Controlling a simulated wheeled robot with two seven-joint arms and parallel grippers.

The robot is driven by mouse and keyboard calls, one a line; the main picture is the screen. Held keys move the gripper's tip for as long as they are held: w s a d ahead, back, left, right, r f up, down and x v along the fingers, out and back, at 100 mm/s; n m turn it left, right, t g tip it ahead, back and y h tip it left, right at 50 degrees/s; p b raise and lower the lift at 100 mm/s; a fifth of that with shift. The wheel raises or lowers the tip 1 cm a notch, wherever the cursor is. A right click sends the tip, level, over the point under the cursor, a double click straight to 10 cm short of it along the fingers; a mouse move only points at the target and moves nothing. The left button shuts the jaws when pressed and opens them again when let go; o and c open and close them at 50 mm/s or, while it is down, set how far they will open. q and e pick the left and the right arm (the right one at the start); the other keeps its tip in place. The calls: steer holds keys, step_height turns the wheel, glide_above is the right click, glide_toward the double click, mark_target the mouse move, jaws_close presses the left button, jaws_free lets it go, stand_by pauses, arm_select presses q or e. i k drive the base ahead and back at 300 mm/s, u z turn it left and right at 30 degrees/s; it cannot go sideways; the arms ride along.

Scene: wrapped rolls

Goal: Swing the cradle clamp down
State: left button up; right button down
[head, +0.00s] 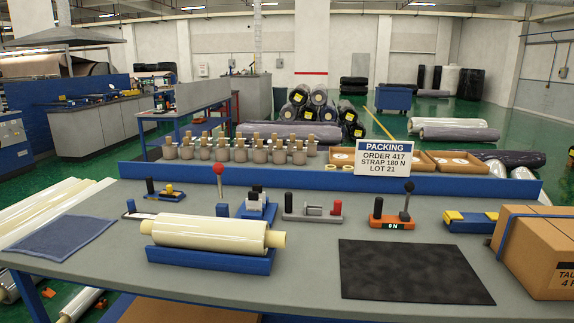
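A cream wrapped roll (205,232) lies lengthwise on a blue cradle (210,260) at the left middle of the grey table. A thin upright lever with a red ball knob (219,168) rises just behind the roll. It looks like the cradle clamp, standing up and clear of the roll. Its foot is partly hidden by the roll, so I cannot tell how it joins the cradle. Neither of my grippers is in view.
Behind the cradle stand a blue-and-grey device (256,207), a grey block tool (312,208) and an orange tensioner (391,219) reading 0 N. A dark mat (412,270) lies bare at right, beside a cardboard box (540,250). A blue cloth (60,235) lies at left.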

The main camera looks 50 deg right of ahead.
mark_target(218, 167)
steer(key=z, duration=1.15)
